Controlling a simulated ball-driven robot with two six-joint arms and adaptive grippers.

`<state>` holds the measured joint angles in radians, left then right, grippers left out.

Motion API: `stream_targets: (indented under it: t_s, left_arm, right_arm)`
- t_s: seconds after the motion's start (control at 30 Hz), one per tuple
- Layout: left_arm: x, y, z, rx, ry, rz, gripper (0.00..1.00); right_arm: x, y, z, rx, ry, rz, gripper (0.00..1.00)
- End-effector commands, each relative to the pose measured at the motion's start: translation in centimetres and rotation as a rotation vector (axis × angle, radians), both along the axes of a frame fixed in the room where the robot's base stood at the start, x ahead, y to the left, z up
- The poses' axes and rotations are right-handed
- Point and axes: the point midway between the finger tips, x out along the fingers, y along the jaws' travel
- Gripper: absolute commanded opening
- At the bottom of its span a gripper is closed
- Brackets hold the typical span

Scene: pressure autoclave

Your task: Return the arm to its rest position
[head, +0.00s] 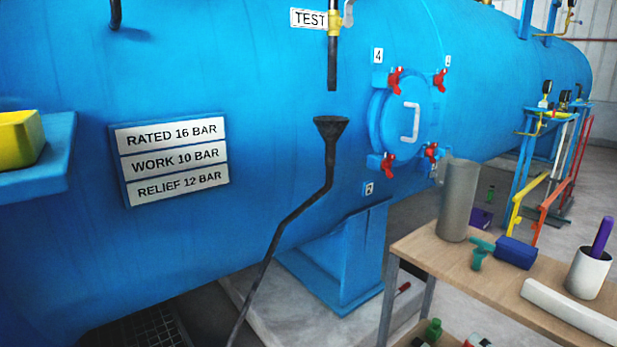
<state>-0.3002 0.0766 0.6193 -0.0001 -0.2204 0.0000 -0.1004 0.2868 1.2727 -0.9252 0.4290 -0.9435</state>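Neither of my grippers shows in the head view, and no part of my arms is clearly in the picture. The large blue autoclave vessel (270,70) fills most of the view. On it is a round blue hatch (396,128) with a white handle (410,122) and several red clamps, and the hatch looks closed. A pressure plate (173,160) reading rated 16, work 10 and relief 12 bar is on the left of the vessel. A black funnel (331,127) on a bent pipe stands below the test outlet pipe (332,62).
A wooden table (440,257) at lower right bears a grey cylinder (459,200), a green T-shaped piece (480,252), a blue block (515,252) and a white cup (588,272) with a purple object. A blue shelf (45,177) with a yellow bin (18,138) juts in at left.

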Motion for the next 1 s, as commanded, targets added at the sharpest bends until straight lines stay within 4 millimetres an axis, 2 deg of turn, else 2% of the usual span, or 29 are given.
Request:
stream_targets:
  t_s: [0.03,0.1,0.17,0.2,0.27,0.3,0.37,0.4,0.47,0.5,0.6,0.73,0.8,1.0]
  left_arm:
    - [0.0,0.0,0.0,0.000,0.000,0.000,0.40]
    - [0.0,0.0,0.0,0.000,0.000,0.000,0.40]
    - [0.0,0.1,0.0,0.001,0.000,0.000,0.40]
    - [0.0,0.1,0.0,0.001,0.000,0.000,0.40]
    - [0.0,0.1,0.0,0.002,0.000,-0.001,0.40]
    - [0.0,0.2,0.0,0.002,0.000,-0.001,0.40]
    - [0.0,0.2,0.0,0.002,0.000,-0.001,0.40]
    - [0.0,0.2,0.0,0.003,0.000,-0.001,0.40]
    - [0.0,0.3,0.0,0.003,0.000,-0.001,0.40]
    - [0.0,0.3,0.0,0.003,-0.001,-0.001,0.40]
    - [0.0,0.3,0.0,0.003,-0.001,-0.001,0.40]
    - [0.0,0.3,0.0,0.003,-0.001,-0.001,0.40]
    - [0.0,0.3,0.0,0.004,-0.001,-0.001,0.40]
    - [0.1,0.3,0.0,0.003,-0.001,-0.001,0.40]
  right_arm:
    - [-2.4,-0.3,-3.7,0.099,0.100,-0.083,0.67]
    - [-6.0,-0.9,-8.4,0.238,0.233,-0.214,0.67]
    - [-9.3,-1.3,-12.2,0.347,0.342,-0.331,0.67]
    - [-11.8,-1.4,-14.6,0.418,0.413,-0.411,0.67]
    - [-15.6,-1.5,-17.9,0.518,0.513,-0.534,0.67]
    - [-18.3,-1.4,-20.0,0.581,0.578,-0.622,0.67]
    - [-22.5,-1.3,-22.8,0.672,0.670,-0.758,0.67]
    - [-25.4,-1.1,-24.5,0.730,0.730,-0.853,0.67]
    - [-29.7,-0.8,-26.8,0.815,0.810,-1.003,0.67]
    - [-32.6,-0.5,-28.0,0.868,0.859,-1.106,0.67]
    - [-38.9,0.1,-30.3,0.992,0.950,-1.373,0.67]
    - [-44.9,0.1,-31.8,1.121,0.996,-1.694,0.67]
    - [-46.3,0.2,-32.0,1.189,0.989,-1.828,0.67]
    - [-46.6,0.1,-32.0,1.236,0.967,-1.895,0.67]
